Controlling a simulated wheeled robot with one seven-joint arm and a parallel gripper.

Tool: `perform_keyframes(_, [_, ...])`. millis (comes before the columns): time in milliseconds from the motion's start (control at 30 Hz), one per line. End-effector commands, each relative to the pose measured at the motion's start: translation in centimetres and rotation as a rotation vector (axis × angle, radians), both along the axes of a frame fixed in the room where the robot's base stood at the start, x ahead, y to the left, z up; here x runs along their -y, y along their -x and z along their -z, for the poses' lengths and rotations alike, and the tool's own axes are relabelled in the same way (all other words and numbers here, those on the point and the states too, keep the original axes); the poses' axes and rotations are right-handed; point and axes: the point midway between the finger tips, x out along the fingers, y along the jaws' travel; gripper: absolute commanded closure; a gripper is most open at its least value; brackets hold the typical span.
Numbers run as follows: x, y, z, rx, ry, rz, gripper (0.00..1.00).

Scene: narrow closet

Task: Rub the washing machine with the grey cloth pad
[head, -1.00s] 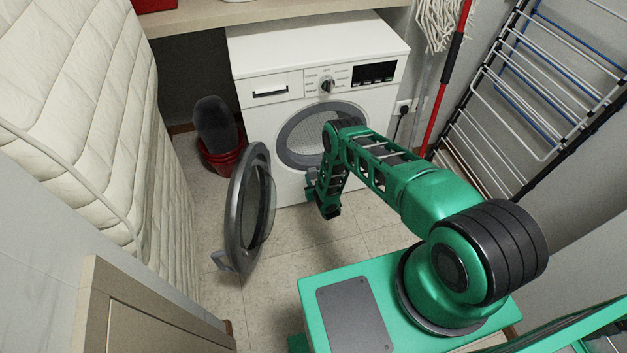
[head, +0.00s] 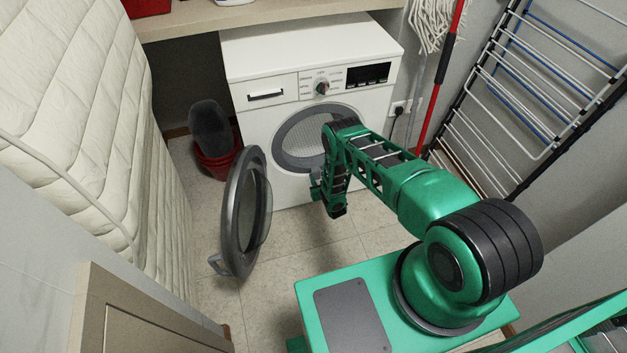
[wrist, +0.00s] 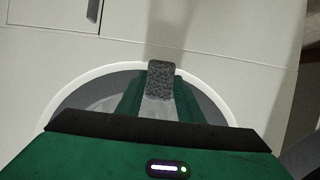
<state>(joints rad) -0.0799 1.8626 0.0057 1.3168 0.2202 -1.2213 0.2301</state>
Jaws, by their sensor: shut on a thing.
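The white washing machine (head: 258,120) stands against the back wall under a shelf, with its round door swung open to the left. Its white front (wrist: 235,50) and part of the round opening fill much of the wrist view. My gripper (wrist: 161,84) is shut on the grey cloth pad (wrist: 160,70), a small dark speckled block between its green fingers. In the wrist view the pad overlaps the upper rim of the opening; I cannot tell whether it touches the machine. In the head view my arm hides the pad and the lower right of the opening.
The open door (head: 240,215) juts into the floor at left. A red bucket (head: 215,163) with a dark object sits beside the machine. A mattress (head: 70,130) lines the left, a drying rack (head: 525,95) and red-handled pole (head: 437,80) the right. Floor between is narrow.

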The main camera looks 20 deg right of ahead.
Motion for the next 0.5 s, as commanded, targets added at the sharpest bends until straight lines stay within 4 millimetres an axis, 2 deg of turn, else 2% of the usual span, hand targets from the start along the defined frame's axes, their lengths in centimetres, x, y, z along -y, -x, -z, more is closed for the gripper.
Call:
perform_keyframes(267, [-0.2, -0.3, 0.0, 0.0, -0.001, 0.0, 0.84])
perform_keyframes(500, [-1.9, -0.6, -0.1, 0.003, -0.001, 0.0, 0.84])
